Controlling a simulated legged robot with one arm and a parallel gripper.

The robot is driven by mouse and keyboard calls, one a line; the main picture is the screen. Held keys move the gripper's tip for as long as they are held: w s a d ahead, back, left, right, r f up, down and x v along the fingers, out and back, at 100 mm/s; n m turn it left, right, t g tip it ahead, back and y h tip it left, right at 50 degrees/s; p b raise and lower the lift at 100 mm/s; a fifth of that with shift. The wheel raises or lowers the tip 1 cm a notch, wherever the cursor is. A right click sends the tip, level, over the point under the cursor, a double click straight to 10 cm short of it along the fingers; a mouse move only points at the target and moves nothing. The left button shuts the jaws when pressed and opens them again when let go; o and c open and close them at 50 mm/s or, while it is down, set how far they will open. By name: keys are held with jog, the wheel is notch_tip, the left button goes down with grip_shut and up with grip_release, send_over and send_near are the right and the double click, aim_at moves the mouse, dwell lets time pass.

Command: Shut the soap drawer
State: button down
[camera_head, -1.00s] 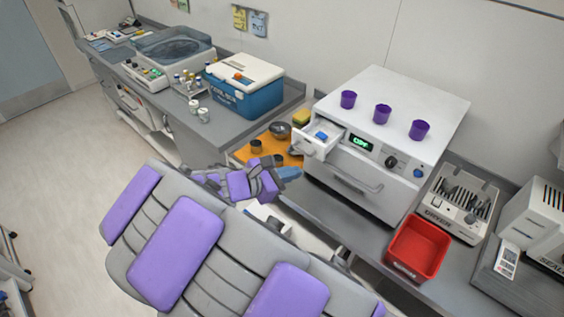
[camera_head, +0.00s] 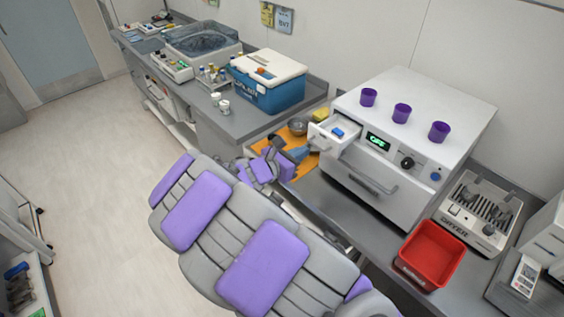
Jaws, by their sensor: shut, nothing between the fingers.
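The soap drawer (camera_head: 319,139) is a small white drawer at the upper left of the white cabinet machine's front. It stands pulled out, with a blue block (camera_head: 337,132) inside. My gripper (camera_head: 281,161), grey and purple, is shut and empty, to the left of and below the drawer front in the picture. It looks apart from the drawer. Its fingertips are small and hard to make out. The white machine (camera_head: 360,187) has a lit green display (camera_head: 377,141), dark knobs and a wide handle bar below the drawer.
Purple cups (camera_head: 402,113) stand on the machine. An orange mat (camera_head: 304,170), a metal bowl (camera_head: 297,126) and a yellow sponge (camera_head: 321,115) lie left of the drawer. A blue cooler (camera_head: 266,91) is further left. A red bin (camera_head: 431,254) and a dryer rack (camera_head: 479,213) are at right.

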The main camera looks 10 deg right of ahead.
aim_at(331, 133)
jog(key=r+p+x, duration=0.1)
jog(key=x, duration=0.3)
jog(key=p+x, duration=0.1)
jog(key=x, duration=0.3)
jog(key=r+p+x, duration=0.1)
jog(key=x, duration=0.4)
jog(key=shift+w+d+r, duration=0.25)
jog(key=shift+w+r, duration=0.05)
jog(key=shift+w, duration=0.05)
dwell(0.4)
